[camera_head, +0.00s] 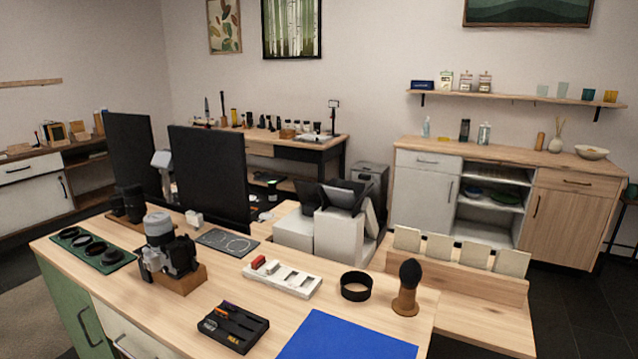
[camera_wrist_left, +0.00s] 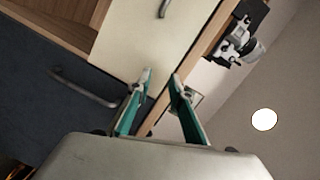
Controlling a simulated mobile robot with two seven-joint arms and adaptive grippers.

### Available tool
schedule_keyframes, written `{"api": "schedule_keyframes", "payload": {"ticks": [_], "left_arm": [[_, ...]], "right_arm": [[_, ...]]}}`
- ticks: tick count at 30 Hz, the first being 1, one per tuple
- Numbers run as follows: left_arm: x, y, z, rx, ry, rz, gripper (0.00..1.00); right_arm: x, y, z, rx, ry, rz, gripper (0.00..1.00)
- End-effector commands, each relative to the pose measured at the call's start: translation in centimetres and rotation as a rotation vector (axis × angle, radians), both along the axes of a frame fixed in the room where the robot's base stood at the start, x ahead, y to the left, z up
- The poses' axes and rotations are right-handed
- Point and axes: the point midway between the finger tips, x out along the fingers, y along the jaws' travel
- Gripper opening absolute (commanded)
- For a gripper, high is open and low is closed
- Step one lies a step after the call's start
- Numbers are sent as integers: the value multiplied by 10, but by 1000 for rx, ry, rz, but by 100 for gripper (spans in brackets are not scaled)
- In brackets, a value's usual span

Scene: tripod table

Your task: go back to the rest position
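No gripper shows in the head view. My left gripper (camera_wrist_left: 160,80) shows in the left wrist view. Its two teal-lined fingers stand apart with nothing held between them. It is in front of the desk's cabinet fronts, which appear tilted in that view. A pale cabinet front (camera_wrist_left: 150,35) with a handle is beyond the fingertips. The camera on its stand (camera_wrist_left: 237,42) is at the upper right of that view. My right gripper is not in view.
The desk (camera_head: 240,297) holds a camera (camera_head: 170,250), a black tray (camera_head: 233,326), a blue mat (camera_head: 345,340), a black ring (camera_head: 356,287) and a brush (camera_head: 409,285). Two dark monitor panels (camera_head: 209,175) stand behind. Dark floor (camera_head: 580,310) is open at the right.

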Motion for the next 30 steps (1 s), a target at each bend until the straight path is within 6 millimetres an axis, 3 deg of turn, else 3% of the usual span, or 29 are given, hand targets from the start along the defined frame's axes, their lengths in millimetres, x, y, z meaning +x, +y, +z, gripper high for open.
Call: {"api": "schedule_keyframes", "payload": {"ticks": [3, 6, 9, 12, 18, 30], "left_arm": [[-40, -40, -61, -315, 195, 140, 21], [-74, -80, -104, -527, 351, 231, 21], [-105, -120, -135, -692, 489, 297, 21], [-129, -154, -153, -810, 593, 340, 21], [-151, -188, -167, -913, 689, 376, 21], [-152, -189, -167, -915, 692, 376, 21]], "right_arm": [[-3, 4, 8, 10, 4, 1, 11], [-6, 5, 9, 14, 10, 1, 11], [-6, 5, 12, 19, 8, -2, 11], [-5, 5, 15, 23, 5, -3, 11], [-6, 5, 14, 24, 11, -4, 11], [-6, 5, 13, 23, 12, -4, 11]]}}
